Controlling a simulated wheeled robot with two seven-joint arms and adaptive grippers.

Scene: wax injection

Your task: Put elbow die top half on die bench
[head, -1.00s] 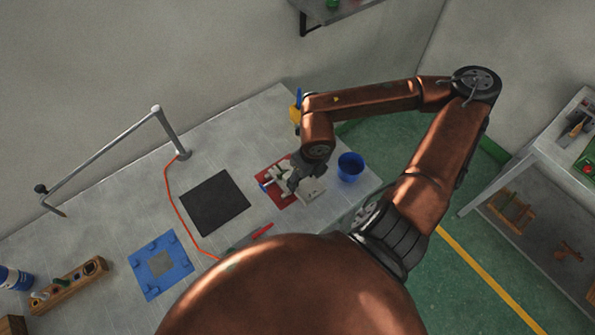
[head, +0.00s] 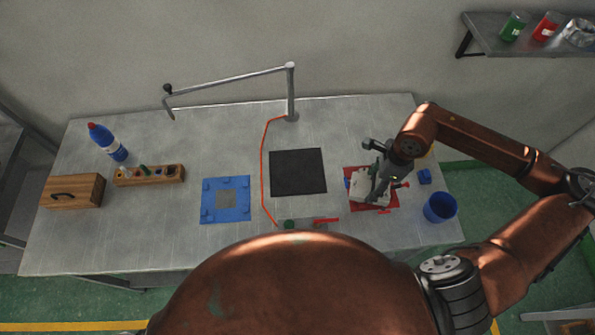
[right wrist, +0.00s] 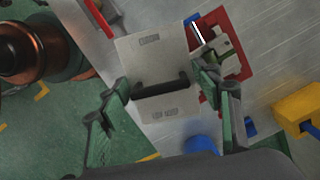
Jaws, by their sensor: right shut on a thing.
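The elbow die top half is a light grey plate (right wrist: 152,60) with a black handle, seen between the fingers in the right wrist view. My right gripper (right wrist: 165,84) is shut on it. In the head view my right gripper (head: 378,188) is over the red mat (head: 388,206), and a pale grey die piece (head: 358,184) shows at its left side. The gripper hides part of the mat. In the right wrist view another pale part (right wrist: 228,48) lies on the red mat beyond the plate. The grey bench (head: 140,230) runs below. My left gripper is not in view.
A black mat (head: 298,172) and a blue plate (head: 226,200) lie to the left on the bench. A blue cup (head: 440,208) and small blue block (head: 424,177) are at the right. A bent metal pole (head: 291,92) stands at the back. Bare bench lies between.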

